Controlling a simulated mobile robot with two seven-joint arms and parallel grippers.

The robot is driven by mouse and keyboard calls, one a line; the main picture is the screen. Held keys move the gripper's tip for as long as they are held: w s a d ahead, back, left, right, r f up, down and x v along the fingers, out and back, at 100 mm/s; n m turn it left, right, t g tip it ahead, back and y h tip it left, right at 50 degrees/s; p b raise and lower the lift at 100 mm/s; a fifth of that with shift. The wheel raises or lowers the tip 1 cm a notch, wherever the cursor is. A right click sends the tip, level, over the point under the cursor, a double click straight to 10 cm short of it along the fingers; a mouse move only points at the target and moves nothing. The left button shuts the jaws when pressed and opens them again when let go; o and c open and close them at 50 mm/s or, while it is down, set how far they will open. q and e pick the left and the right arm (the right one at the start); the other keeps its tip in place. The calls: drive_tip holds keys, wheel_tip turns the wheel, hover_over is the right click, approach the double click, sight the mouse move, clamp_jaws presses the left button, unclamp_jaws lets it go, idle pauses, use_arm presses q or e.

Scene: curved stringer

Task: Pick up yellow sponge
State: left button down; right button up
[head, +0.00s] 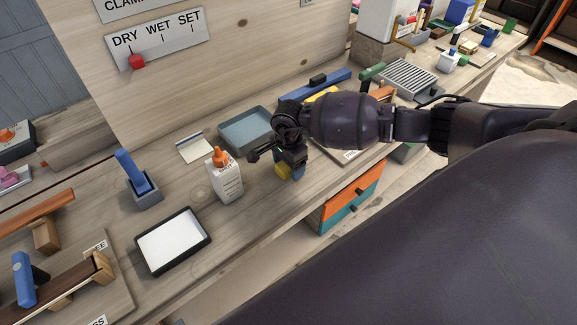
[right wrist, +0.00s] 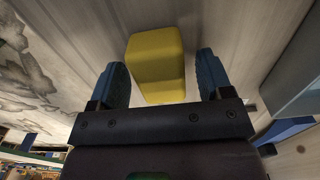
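In the right wrist view the sponge (right wrist: 157,60) lies between the two blue fingers of my right gripper (right wrist: 162,64). A gap shows on both sides of it, wider on the right, so the gripper is open and not clamped on it. My left gripper is not in view.
A white bottle with an orange cap (head: 225,176) stands just left of my right gripper. A blue-grey tray (head: 240,146) lies behind it. A black-rimmed white tray (head: 173,240) is nearer. The bench's front edge and an orange drawer (head: 350,195) are to the right.

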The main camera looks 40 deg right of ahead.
drive_tip(key=c, duration=0.8)
drive_tip(key=shift+c, duration=0.2)
drive_tip(key=shift+r, duration=0.15)
wheel_tip(320, 180, up, 20)
drive_tip(key=shift+b, duration=0.45)
